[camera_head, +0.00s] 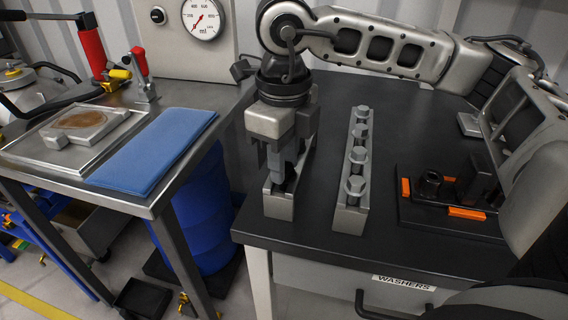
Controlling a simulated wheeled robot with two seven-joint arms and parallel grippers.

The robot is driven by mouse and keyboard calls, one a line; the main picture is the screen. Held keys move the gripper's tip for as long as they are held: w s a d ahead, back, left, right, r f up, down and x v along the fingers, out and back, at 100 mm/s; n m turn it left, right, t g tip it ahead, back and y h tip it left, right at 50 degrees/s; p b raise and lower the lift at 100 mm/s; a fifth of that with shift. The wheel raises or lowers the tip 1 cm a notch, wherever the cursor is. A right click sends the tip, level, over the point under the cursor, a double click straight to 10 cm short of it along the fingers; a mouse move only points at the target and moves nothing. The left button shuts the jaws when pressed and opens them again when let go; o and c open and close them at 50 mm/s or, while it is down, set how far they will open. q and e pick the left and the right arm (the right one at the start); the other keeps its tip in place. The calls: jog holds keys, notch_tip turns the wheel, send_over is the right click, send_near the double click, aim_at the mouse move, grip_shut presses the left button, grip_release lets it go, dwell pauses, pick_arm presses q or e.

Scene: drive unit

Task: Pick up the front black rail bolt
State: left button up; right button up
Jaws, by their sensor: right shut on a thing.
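The left rail (280,204) is a grey metal channel on the dark bench top. My right gripper (285,175) comes down over it from above, with its fingers inside the front half of the rail. It is shut on a dark thing, the front black rail bolt (290,185), which is mostly hidden between the fingers. I cannot tell whether the bolt is still seated or lifted. My left gripper is not in view.
A second rail (349,218) with several grey bolts stands close to the right. A black tray (450,222) with orange marks and dark parts lies further right. At left, a steel table (150,205) holds a blue mat (155,148) and a metal tray (60,160). A gap separates it from the bench.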

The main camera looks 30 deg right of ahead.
jog(key=shift+r, duration=0.65)
jog(key=s+a+r, duration=0.3)
jog(key=s+r, duration=0.9)
jog(key=s, duration=0.1)
jog(key=shift+s+p, duration=0.3)
jog(key=shift+s, duration=0.05)
